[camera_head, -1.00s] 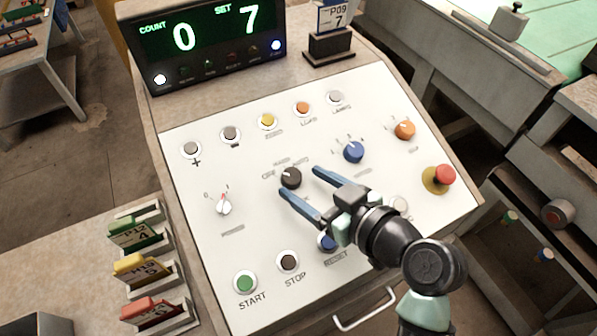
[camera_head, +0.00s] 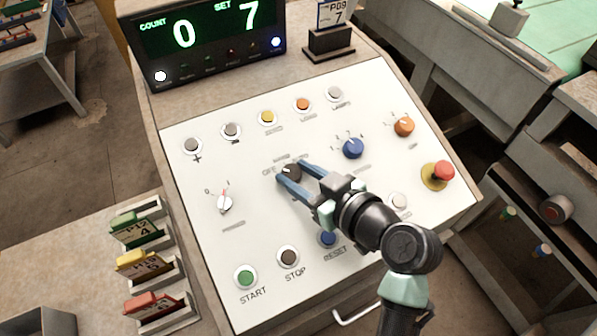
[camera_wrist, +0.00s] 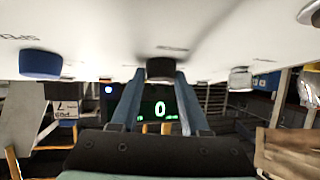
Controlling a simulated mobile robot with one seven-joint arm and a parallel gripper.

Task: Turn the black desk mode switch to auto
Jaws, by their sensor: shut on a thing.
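The black mode switch (camera_head: 291,171) is a round knob in the middle of the white sloping panel, with small position labels around its upper side. A white mark on it points up and to the left in the head view. My gripper (camera_head: 292,172) has its blue fingers on either side of the knob and is shut on it. In the wrist view the black knob (camera_wrist: 160,69) sits between the tips of the two fingers. The fingers hide part of the knob and part of its labels.
A blue knob (camera_head: 353,148) is close to the right of my gripper, with an orange knob (camera_head: 403,126) and a red emergency button (camera_head: 442,172) beyond. A red-and-white switch (camera_head: 224,203) is left. START (camera_head: 246,277), STOP (camera_head: 288,256) and RESET (camera_head: 328,237) buttons lie below.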

